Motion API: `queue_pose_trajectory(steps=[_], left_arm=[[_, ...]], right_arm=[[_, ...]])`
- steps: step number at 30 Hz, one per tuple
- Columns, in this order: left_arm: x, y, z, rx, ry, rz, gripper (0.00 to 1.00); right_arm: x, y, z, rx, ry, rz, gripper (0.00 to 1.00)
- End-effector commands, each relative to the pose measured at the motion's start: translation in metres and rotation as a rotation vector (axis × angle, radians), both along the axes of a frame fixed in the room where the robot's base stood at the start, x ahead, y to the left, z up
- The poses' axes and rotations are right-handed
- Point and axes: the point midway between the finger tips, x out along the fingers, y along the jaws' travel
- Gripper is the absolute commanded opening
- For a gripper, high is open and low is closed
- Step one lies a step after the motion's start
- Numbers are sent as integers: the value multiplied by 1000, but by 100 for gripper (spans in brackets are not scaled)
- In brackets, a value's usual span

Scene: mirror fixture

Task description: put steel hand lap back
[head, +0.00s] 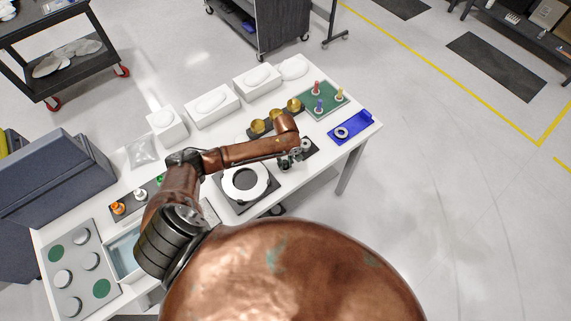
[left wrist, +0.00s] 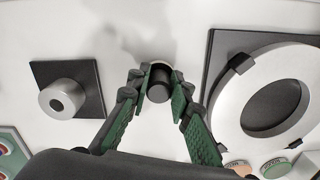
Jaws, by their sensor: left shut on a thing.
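My left gripper (left wrist: 158,95) is shut on a small piece with a black cylindrical handle (left wrist: 158,88) and a pale rim above it. I take it to be the steel hand lap; the fingers hide its sides. I cannot tell whether it touches the table. In the head view my left gripper (head: 287,161) hangs over the table between the ringed fixture and a black square base, and its hold is too small to make out. The black square base (left wrist: 88,72) carries a steel cylinder (left wrist: 63,98), left of the gripper in the wrist view. My right gripper is not in view.
The white ring (head: 245,182) on its black plate stands close beside the gripper. Brass-coloured cups (head: 276,116), a green peg tray (head: 324,99) and a blue tray (head: 350,127) lie beyond. White boxes (head: 211,106) line the back. The table's right edge is near.

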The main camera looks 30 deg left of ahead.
Motion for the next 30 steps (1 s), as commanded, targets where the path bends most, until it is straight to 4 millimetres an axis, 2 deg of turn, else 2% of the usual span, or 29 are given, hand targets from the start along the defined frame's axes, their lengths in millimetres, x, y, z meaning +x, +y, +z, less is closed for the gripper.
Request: queue_pose_trajectory(steps=[13, 14, 21, 30], left_arm=[[1, 0, -9, 0, -3, 0, 0], [1, 0, -9, 0, -3, 0, 20], [1, 0, -9, 0, -3, 0, 36], [1, 0, -7, 0, -4, -1, 37]], right_arm=[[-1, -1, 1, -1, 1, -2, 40], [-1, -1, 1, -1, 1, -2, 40], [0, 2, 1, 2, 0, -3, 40], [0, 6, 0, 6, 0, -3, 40]])
